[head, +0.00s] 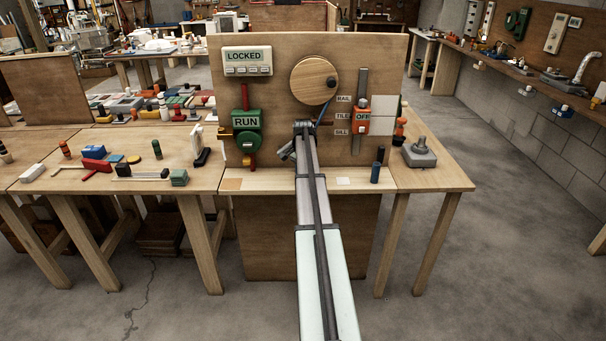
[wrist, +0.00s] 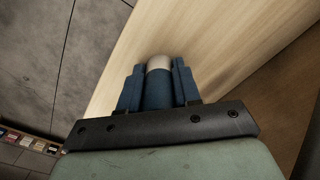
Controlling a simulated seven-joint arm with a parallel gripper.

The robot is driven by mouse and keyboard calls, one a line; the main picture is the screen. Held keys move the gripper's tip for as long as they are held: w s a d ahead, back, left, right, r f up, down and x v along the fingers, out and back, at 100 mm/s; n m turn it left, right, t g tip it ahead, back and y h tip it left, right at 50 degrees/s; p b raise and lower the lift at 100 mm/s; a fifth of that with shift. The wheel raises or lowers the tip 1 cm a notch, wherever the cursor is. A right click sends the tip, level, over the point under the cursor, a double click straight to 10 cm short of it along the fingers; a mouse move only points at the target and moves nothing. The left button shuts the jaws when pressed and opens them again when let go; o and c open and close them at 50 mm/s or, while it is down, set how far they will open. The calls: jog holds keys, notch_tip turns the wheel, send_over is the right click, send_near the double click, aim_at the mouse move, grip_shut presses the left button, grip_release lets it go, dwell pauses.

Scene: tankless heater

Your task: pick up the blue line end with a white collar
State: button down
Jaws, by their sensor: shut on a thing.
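In the wrist view, my gripper (wrist: 158,72) has its two blue fingers closed on the sides of the blue line end (wrist: 158,92). The line end is a blue cylinder with a pale white collar (wrist: 160,62) at its far end, showing between the fingertips. Pale wooden bench top lies beyond it; I cannot tell whether the line end touches the wood. In the head view, my arm reaches to the middle of the upright board and hides the fingers and the held piece.
The board (head: 285,85) carries a LOCKED box (head: 247,61), a green RUN valve (head: 246,123), a wooden disc (head: 313,80) and an orange OFF switch (head: 361,116). A dark blue cylinder (head: 376,172) stands on the bench at right. A grey block (head: 419,154) sits further right.

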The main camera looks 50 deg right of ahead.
jog(key=shift+s+a+r, duration=0.15)
jog(key=shift+r, duration=0.35)
notch_tip(320, 180, up, 6)
jog(key=shift+f, duration=0.1)
jog(key=s+a, duration=1.3)
jog(key=shift+s+a, duration=0.4)
jog(key=w+d, duration=0.2)
jog(key=d, duration=2.3)
jog(key=shift+w+d, duration=0.25)
jog(key=shift+w, duration=0.15)
